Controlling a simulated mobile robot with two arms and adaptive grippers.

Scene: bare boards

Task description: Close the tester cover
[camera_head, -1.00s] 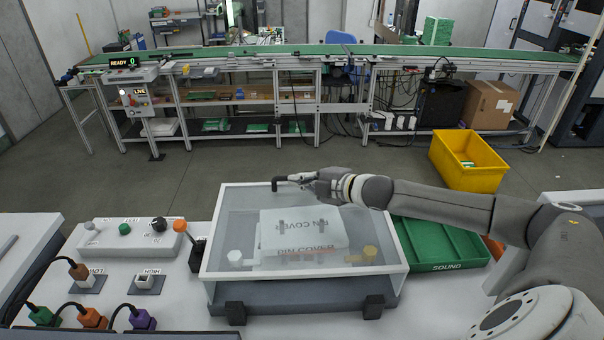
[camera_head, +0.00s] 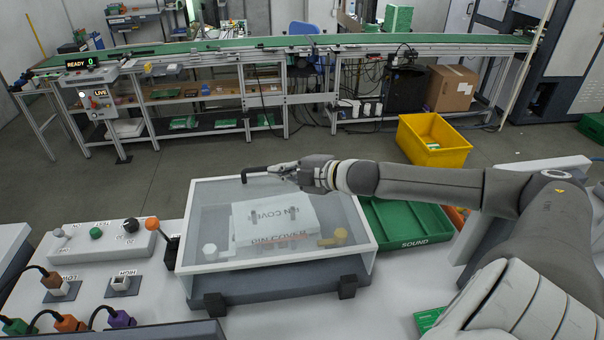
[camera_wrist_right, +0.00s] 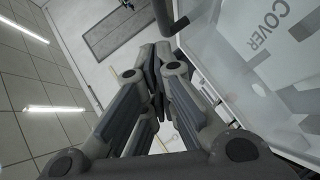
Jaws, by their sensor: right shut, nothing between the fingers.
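The tester cover (camera_head: 345,222) is a clear lid with a pale frame. It lies over the tester's dark base (camera_head: 270,290) and looks down, though I cannot tell whether it is fully seated. Black hinge blocks are at its near edge. Its black bar handle (camera_head: 252,173) is at the far edge. A white plate marked "PIN COVER" (camera_head: 260,222) shows through it. My right gripper (camera_head: 277,170) is shut and empty at the handle's right end; I cannot tell whether they touch. In the right wrist view its fingers (camera_wrist_right: 160,60) are together beside the cover (camera_wrist_right: 240,60). My left gripper is not in view.
A control box with knobs (camera_head: 100,243) and an orange-tipped lever (camera_head: 152,224) stand left of the tester. A green tray marked "SOUND" (camera_head: 415,243) lies right, partly behind my arm. A yellow bin (camera_head: 432,140) stands on the floor beyond. A conveyor (camera_head: 270,45) spans the back.

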